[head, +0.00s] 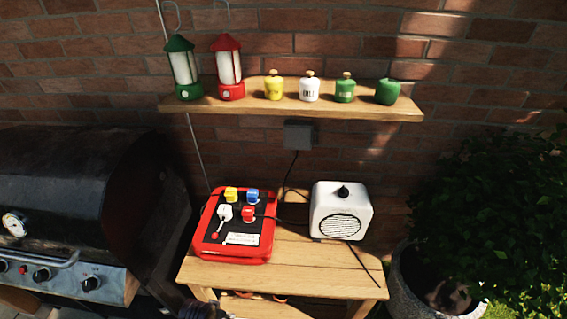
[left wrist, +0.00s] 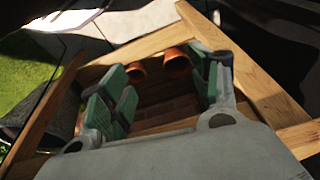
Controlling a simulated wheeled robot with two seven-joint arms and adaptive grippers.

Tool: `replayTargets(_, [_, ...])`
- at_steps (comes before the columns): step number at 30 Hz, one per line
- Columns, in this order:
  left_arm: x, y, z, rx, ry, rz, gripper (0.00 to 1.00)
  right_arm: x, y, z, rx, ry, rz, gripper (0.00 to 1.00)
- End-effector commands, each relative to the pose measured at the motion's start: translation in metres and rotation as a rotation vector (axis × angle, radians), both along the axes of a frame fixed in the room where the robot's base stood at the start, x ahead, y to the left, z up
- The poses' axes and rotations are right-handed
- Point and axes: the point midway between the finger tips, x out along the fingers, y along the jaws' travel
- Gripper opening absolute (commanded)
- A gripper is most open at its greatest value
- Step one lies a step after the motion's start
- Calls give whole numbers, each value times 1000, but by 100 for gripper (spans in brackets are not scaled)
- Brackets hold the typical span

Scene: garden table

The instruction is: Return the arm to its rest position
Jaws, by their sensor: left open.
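My left gripper shows in the left wrist view (left wrist: 170,80) with its green-padded fingers spread wide and nothing between them. Beyond the fingers is a slatted wooden lower shelf (left wrist: 160,120) of the table. In the head view only a dark bit of what may be my left arm shows at the bottom edge, left of centre, by the table's front. My right gripper is in neither view.
The wooden table (head: 305,270) bears a red box (head: 210,248) with coloured parts and a white speaker-like box (head: 325,198). Terracotta pots (left wrist: 176,62) lie on the lower shelf. A grill (head: 75,190) stands left, a planter (head: 410,290) right. A wall shelf (head: 300,108) holds lanterns and small jars.

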Motion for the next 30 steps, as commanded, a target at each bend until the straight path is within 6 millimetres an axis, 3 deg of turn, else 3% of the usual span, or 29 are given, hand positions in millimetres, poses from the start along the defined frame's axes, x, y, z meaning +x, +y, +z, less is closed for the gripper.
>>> replayTargets(17, [-39, 5, -113, 4, 42, -7, 62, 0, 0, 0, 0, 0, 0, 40])
replayTargets(30, [-86, 12, -186, 8, 72, -14, 62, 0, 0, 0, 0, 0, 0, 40])
